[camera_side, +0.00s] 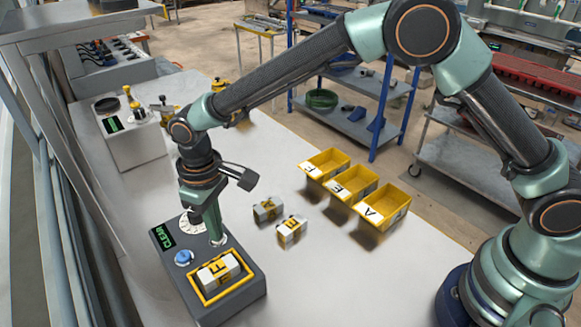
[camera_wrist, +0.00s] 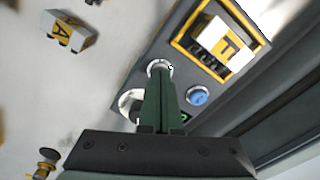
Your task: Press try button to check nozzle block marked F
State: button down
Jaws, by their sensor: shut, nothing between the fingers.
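The grey test box (camera_side: 230,307) stands at the lower left of the side view. The white block marked F (camera_side: 219,270) lies in its yellow-framed nest; it also shows in the wrist view (camera_wrist: 222,42). The display (camera_side: 163,237) reads CLEAR in green. A blue button (camera_side: 184,257) sits beside the nest, and in the wrist view (camera_wrist: 198,95) it is right of my fingers. My gripper (camera_side: 217,241) is shut and empty, pointing down. Its tips are at a pale-ringed round control (camera_wrist: 159,67), mostly covering it. I cannot tell whether it is pressed, or which control is the try button.
A pale dial (camera_wrist: 130,104) is left of my fingers. Block A (camera_side: 267,210) and block E (camera_side: 292,229) lie on the table. Yellow bins marked F (camera_side: 326,163), E (camera_side: 352,183) and A (camera_side: 381,206) stand to the right. Another grey device (camera_side: 132,150) stands behind.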

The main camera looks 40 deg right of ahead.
notch_tip(320, 180, up, 8)
dwell(1.2)
jog(key=s+d+r+m+t, duration=0.1)
jog(key=d+r, duration=0.4)
jog(key=d, duration=0.3)
jog(key=s+d+r+m+t, duration=0.1)
jog(key=d+r+m, duration=0.1)
jog(key=d+r, duration=0.45)
jog(key=s+d+m+t, duration=0.1)
jog(key=s+d, duration=0.4)
jog(key=d, duration=0.2)
jog(key=s+d+f+m+t, duration=0.1)
jog(key=s+d+m+t, duration=0.1)
jog(key=s+d, duration=0.3)
jog(key=d, duration=0.3)
jog(key=shift+s+f+t, duration=0.15)
jog(key=shift+f+t, duration=0.05)
jog(key=shift+t, duration=0.1)
